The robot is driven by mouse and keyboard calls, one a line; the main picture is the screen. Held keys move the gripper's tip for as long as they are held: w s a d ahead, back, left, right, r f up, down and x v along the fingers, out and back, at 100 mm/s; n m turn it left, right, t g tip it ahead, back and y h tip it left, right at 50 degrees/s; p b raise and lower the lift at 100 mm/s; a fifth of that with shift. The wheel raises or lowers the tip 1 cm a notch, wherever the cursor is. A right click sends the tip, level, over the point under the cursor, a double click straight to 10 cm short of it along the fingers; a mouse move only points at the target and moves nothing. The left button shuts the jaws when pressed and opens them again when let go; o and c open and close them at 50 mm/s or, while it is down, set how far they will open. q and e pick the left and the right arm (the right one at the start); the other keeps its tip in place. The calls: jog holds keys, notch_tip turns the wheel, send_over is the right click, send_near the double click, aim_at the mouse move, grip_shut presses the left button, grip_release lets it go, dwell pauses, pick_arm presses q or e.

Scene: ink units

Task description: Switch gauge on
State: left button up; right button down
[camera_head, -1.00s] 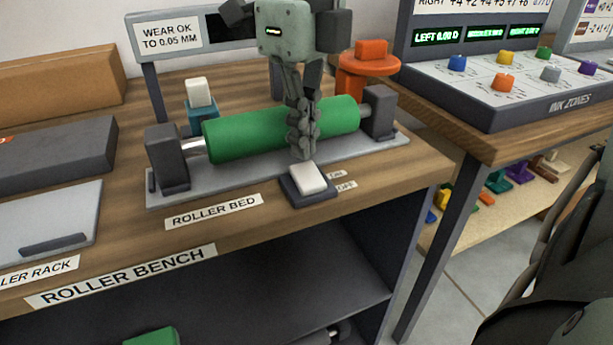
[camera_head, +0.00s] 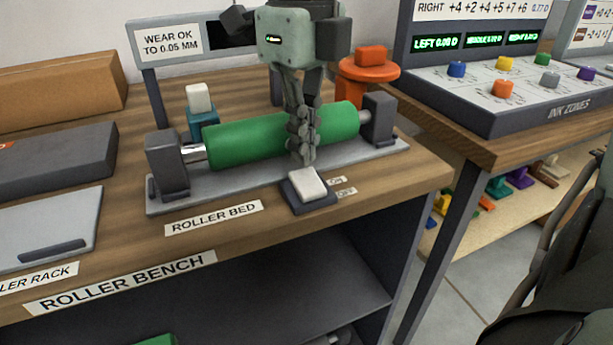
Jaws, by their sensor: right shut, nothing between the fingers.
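A white rocker switch (camera_head: 308,183) on a dark base sits at the front of the roller bench, beside small ON and OFF labels (camera_head: 340,186). My right gripper (camera_head: 303,160) points down just behind the switch, its fingers shut and empty. The fingertips are very close to the switch's back edge; I cannot tell whether they touch. The gauge panel (camera_head: 168,41) behind reads "WEAR OK TO 0.05 MM"; its dark display is partly hidden by my arm. My left gripper is not in view.
A green roller (camera_head: 243,139) lies in the roller bed (camera_head: 160,205) behind the gripper. A teal block with a white top (camera_head: 201,110) and an orange knob (camera_head: 368,67) stand behind it. The ink zones console (camera_head: 520,90) is at the right. The bench front is clear.

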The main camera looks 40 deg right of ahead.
aim_at(303, 173)
jog(key=shift+f+b, duration=1.15)
jog(key=shift+f, duration=0.05)
dwell(0.8)
jog(key=shift+r+p, duration=2.2)
jog(key=shift+r, duration=1.3)
